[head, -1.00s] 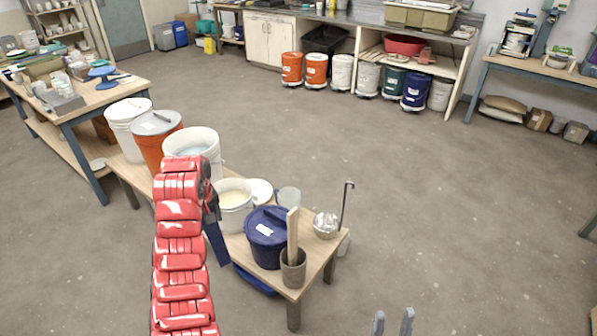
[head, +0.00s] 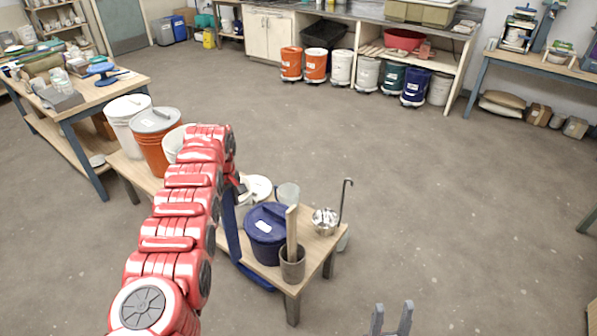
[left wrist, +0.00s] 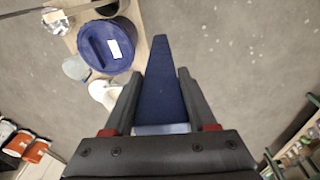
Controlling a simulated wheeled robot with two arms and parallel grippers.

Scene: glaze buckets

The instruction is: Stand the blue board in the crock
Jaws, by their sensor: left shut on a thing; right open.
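The blue board (head: 231,228) hangs below my left gripper (head: 240,187), which is shut on its upper part beside the work table. In the left wrist view the board (left wrist: 163,95) runs out between the fingers of the gripper (left wrist: 155,82), tapering away. The grey-brown crock (head: 292,265) stands at the table's front corner, right of the board and apart from it. A pale wooden stick (head: 291,230) stands upright in the crock. My right gripper (head: 391,318) is open and empty at the bottom edge, well away from the table. My left arm hides part of the table.
A blue lidded bucket (head: 266,240) stands between board and crock; it also shows in the left wrist view (left wrist: 112,48). A metal ladle (head: 325,221) with a tall handle is behind the crock. White and orange buckets (head: 155,140) stand further left. The floor at right is clear.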

